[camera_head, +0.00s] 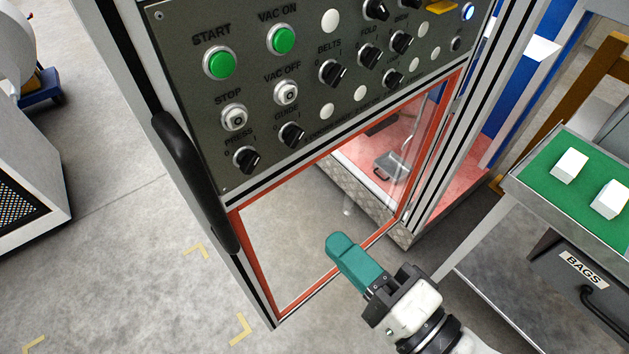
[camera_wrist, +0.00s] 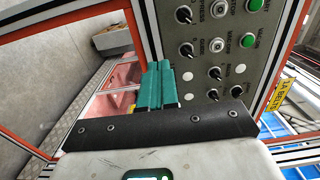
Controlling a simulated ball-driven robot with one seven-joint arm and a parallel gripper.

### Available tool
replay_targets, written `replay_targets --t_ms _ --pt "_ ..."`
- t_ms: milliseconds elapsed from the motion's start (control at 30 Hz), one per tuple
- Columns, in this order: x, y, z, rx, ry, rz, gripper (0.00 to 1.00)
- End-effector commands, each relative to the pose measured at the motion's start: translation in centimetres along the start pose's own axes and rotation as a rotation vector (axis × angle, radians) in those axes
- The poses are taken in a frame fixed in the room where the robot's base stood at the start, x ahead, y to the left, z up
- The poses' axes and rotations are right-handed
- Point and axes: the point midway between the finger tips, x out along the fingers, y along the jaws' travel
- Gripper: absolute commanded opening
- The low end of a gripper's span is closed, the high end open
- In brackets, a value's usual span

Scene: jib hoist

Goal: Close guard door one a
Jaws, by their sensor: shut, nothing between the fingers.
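The guard door (camera_head: 252,265) is an aluminium frame with a red inner border, a clear lower pane and a dark control panel (camera_head: 300,110) above. It stands swung out, with floor showing behind its pane. Its black handle (camera_head: 190,178) is on the left edge in the head view. My gripper (camera_head: 340,245) has teal fingers, closed together and empty. It is in front of the lower pane, right of the handle and apart from it. In the wrist view the fingers (camera_wrist: 160,82) overlap the door between pane and panel; contact cannot be told. A yellow label (camera_wrist: 284,95) lies at the right, partly readable.
A bench with a green top (camera_head: 545,185), white blocks and a drawer marked BAGS (camera_head: 583,268) stands close at right. The machine's red-floored interior (camera_head: 365,150) shows through the pane. The grey floor (camera_head: 130,270) at left is clear, with yellow corner marks.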

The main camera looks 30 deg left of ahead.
Motion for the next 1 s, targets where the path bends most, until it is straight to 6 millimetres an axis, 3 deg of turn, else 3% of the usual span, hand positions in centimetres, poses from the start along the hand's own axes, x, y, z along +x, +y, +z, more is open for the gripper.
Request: replay_targets --t_ms 300,700,1000 --pt "2.4 0.7 0.1 -0.006 -0.002 -0.003 0.0" --pt "10.2 0.0 0.1 -0.002 -0.003 0.003 0.0" --pt "13.5 0.1 0.0 -0.002 0.001 0.003 0.0"
